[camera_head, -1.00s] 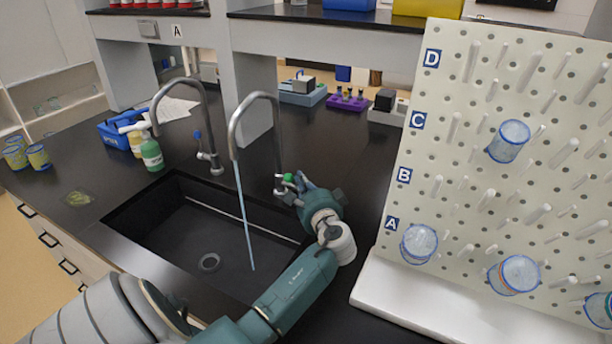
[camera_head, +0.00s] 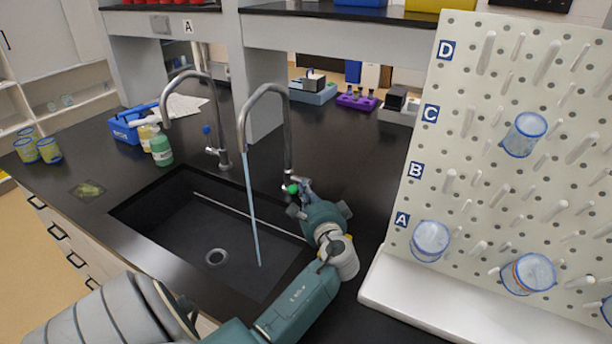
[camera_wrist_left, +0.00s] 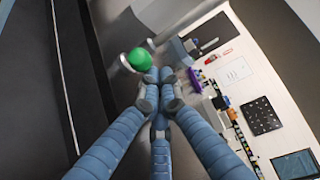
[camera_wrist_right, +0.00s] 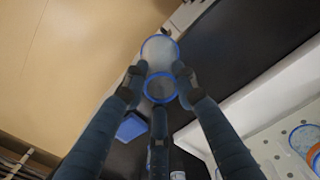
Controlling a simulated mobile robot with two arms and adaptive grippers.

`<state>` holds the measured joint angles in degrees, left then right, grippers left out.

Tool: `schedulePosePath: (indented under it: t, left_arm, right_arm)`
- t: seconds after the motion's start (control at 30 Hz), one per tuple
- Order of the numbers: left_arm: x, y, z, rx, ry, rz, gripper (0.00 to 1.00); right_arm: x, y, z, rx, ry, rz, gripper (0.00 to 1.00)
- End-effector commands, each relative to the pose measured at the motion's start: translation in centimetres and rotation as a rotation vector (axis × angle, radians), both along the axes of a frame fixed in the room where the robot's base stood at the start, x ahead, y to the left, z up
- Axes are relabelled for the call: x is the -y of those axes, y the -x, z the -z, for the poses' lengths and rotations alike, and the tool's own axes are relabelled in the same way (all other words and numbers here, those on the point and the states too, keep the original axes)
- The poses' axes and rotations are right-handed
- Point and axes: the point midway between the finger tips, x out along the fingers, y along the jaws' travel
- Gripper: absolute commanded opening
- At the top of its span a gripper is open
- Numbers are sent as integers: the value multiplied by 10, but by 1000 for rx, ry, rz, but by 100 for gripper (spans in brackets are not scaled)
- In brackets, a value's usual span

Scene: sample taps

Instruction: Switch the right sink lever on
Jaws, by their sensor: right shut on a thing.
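The right tap (camera_head: 265,90) is a bent metal spout with a green-tipped lever (camera_head: 291,188) at its base. A thin blue stream (camera_head: 252,210) runs from its spout into the black sink (camera_head: 180,230). My left gripper (camera_head: 298,203) is at the lever. In the left wrist view its fingers (camera_wrist_left: 160,84) are drawn together, with the green tip (camera_wrist_left: 138,60) just beyond them, not between them; whether they touch it is unclear. In the right wrist view my right gripper (camera_wrist_right: 160,85) is shut on a clear, blue-rimmed cup (camera_wrist_right: 160,50).
The left tap (camera_head: 190,80) has a blue lever (camera_head: 206,130) and no stream. A white pegboard (camera_head: 500,130) holding several blue-rimmed cups stands to the right. A blue caddy (camera_head: 125,125), bottles (camera_head: 161,150) and several yellow-blue cups (camera_head: 48,150) are at the left.

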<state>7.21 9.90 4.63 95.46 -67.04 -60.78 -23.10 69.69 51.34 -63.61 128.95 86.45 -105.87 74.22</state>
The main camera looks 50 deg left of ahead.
Motion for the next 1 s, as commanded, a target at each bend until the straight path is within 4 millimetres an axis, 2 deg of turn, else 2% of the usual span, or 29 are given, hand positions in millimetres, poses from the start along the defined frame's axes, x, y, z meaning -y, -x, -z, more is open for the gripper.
schedulePosePath:
  t: [0.47, 0.57, 0.8, 1.0]
  left_arm:
    - [3, 5, 3, -6, 4, -7, 0]
    - [15, 10, 2, -5, 4, -5, 0]
    - [61, 32, -3, -2, 4, -1, 0]
    - [92, 48, -7, -2, 2, 0, 0]
  right_arm:
    - [0, 0, 0, 0, 0, 0, 5]
    - [0, 0, 0, 0, 0, 0, 5]
    - [0, 0, 0, 0, 0, 0, 5]
    - [0, 0, 0, 0, 0, 0, 5]
